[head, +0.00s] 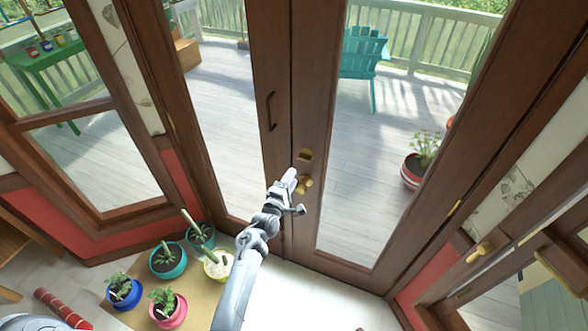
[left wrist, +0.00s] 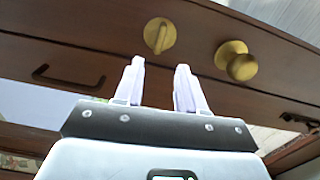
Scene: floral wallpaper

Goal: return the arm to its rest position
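My left arm reaches up from the bottom middle of the head view to the double door. Its gripper (head: 289,178) is just in front of the brass knob (head: 304,185) and partly covers it. In the left wrist view the two pale fingers (left wrist: 159,66) stand apart with nothing between them. There a round brass thumb-turn (left wrist: 160,36) shows just beyond the fingertips, and the brass knob (left wrist: 236,60) is to their right. Whether the fingers touch the door cannot be told. My right gripper is not in view.
The brown door (head: 277,120) looks closed, with a dark pull handle (head: 271,111) on its left leaf. Several potted plants, one in a pink pot (head: 168,312), stand at lower left. Pale floor (head: 325,300) is clear at lower middle. A teal chair (head: 362,55) stands outside.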

